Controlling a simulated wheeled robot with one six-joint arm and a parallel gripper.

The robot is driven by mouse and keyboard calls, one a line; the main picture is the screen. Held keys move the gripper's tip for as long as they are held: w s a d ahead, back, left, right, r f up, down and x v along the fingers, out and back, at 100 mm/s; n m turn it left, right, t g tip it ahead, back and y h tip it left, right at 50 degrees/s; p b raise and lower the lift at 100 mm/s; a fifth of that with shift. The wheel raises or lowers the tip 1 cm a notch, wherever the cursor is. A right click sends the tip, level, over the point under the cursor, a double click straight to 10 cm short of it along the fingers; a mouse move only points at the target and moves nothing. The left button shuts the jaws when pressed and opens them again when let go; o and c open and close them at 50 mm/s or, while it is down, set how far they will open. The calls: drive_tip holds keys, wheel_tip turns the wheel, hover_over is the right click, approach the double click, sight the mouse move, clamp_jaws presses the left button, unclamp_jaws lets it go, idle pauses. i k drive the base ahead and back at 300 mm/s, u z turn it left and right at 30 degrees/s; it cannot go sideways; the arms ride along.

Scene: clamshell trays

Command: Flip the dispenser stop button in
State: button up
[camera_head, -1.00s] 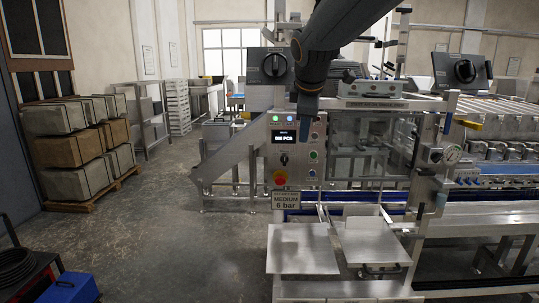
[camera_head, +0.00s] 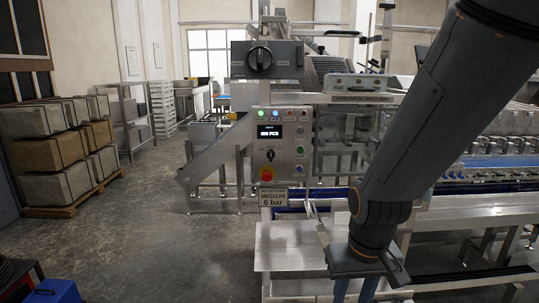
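The steel control panel (camera_head: 283,140) stands upright left of my arm, fully in view. It has a small black display, a black selector (camera_head: 270,155), a red mushroom button on yellow (camera_head: 267,174), and a column of small buttons on its right, including a green one (camera_head: 300,150). The labels are too small to read, so I cannot tell which is the dispenser stop. My gripper (camera_head: 355,292) points down at the lower right, below and right of the panel, clear of the buttons. Its two blue fingers are apart with nothing seen between them; their tips reach the bottom edge.
A black rotary switch box (camera_head: 267,59) sits above the panel. A steel tray (camera_head: 290,248) projects below it, beside my gripper. A conveyor (camera_head: 490,175) runs to the right, partly behind my arm. Stacked blocks on a pallet (camera_head: 50,212) stand left. The floor between is clear.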

sight(266, 176)
drive_tip(key=k, duration=0.5)
drive_tip(key=u, duration=1.3)
drive_tip(key=i, duration=0.95)
drive_tip(key=z, duration=1.9)
